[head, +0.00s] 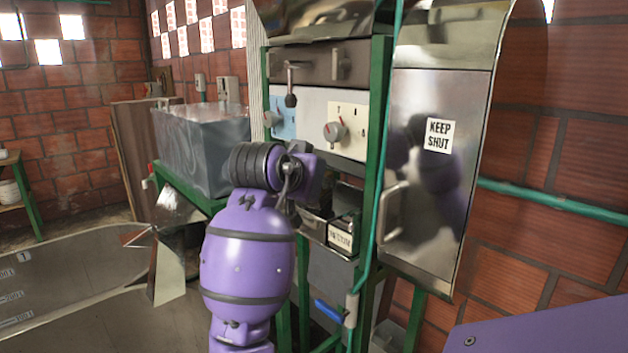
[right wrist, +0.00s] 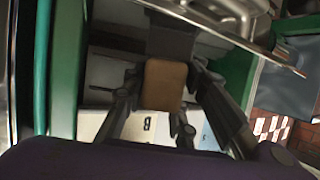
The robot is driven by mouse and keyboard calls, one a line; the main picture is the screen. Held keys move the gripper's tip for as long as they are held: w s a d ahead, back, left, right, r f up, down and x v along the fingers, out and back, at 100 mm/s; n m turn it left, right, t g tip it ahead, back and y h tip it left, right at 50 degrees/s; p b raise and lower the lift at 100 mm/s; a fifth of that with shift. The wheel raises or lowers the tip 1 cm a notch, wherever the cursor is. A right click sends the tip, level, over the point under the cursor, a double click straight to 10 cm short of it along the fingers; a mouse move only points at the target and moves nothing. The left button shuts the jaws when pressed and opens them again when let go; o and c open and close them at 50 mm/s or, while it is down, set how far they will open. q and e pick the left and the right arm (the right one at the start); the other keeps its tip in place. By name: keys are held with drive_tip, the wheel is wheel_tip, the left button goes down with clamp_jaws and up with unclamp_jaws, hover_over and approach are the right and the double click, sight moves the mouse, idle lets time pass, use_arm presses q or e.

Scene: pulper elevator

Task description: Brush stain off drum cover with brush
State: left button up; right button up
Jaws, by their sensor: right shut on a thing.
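My right gripper (head: 288,178) is in front of the machine, partly hidden by its own purple wrist in the head view. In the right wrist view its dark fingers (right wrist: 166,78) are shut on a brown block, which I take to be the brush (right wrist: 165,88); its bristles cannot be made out. A shiny metal cover (head: 425,180) marked KEEP SHUT, with a handle, stands to the right. Dark patches on it look like reflections. A curved metal part (head: 315,18) tops the machine. I cannot tell which is the drum cover, and no clear stain shows. My left gripper is not in view.
A control panel (head: 348,138) with knobs and a lever sits behind my right gripper. A grey metal box (head: 205,145) stands to its left on a green frame. A teal pipe (head: 383,165) runs down beside the cover. A blue-handled valve (head: 328,311) is low down.

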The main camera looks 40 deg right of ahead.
drive_tip(key=shift+s+d, duration=0.15)
drive_tip(key=shift+s, duration=1.3)
drive_tip(key=shift+w, duration=1.45)
drive_tip(key=shift+w+a+b, duration=0.15)
drive_tip(key=shift+w+a, duration=0.05)
drive_tip(key=shift+w, duration=1.25)
drive_tip(key=shift+w+a+b, duration=0.15)
drive_tip(key=shift+w, duration=1.25)
drive_tip(key=shift+w+a, duration=0.1)
drive_tip(key=shift+w, duration=1.25)
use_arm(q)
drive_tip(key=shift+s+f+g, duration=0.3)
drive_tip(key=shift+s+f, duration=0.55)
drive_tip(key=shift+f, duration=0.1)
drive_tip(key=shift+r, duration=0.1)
